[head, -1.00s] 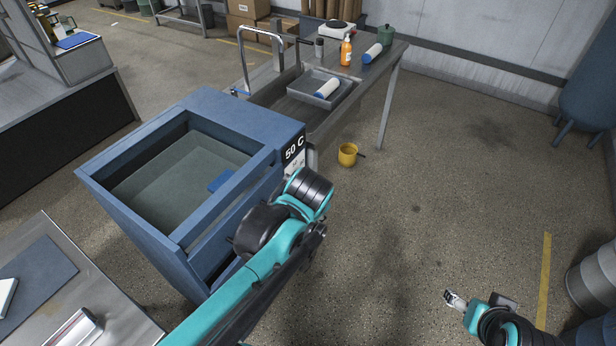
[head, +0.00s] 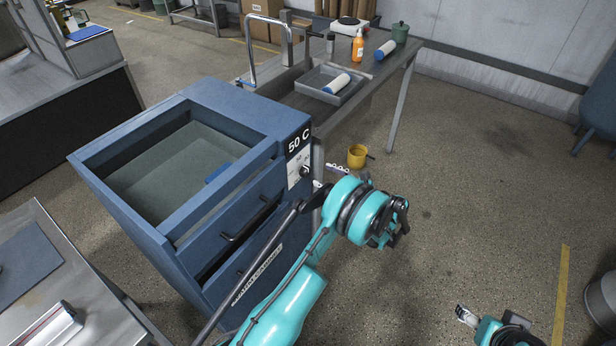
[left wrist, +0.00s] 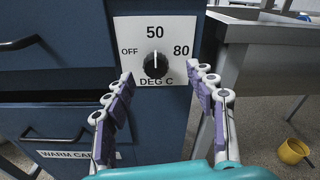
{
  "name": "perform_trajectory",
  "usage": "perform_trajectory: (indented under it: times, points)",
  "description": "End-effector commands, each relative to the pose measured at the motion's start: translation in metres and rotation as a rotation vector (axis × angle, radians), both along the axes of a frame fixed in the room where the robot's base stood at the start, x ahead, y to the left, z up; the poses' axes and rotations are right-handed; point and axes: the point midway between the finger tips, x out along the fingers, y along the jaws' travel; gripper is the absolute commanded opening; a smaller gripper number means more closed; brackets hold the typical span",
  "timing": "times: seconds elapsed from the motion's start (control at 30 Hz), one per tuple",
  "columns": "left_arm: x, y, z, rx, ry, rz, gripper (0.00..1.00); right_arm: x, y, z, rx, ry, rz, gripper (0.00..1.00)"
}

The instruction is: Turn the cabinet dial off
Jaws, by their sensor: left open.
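The blue warming cabinet (head: 225,98) stands left of centre in the head view, with "50 C" on its corner display. Its dial is a black knob (left wrist: 155,65) on a white plate marked OFF, 50 and 80 in the left wrist view. The knob's pale mark points up toward 50. My left gripper (left wrist: 159,78) is open and empty, facing the plate, its fingertips below and on either side of the knob, apart from it. In the head view my left arm partly hides it. My right gripper (head: 465,315) is low at the right, far from the cabinet; its jaws are too small to judge.
A steel sink table (head: 385,80) stands behind and right of the cabinet. Drawer handles (head: 250,222) stick out of the cabinet front. A metal table (head: 40,250) is at the left.

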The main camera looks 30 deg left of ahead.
Motion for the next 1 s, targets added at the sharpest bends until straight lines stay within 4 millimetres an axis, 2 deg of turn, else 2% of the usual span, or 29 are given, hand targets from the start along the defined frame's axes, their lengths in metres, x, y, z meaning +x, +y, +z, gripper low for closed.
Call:
perform_trajectory:
  times: [0.03, 0.1, 0.23, 0.53, 0.7, 1.0]
  points:
    - [-0.001, -0.002, -0.010, 0.027, 0.018, 0.008, 0.56, 0.000, 0.000, -0.002, 0.000, 0.000, 0.000, 0.71]
    - [-0.003, -0.002, -0.017, 0.055, 0.038, 0.016, 0.56, 0.000, 0.000, -0.003, 0.000, 0.000, 0.000, 0.71]
    - [-0.004, 0.003, -0.021, 0.077, 0.053, 0.024, 0.56, 0.000, 0.000, -0.006, 0.000, 0.000, 0.000, 0.71]
    - [-0.001, 0.050, -0.022, 0.076, 0.053, 0.026, 0.56, 0.000, 0.000, -0.022, 0.000, 0.000, 0.000, 0.71]
    - [0.001, 0.069, -0.022, 0.075, 0.052, 0.025, 0.56, 0.000, 0.000, -0.027, 0.000, 0.000, 0.000, 0.71]
    - [0.002, 0.074, -0.020, 0.075, 0.052, 0.022, 0.56, 0.000, 0.000, -0.027, 0.000, 0.000, 0.000, 0.71]
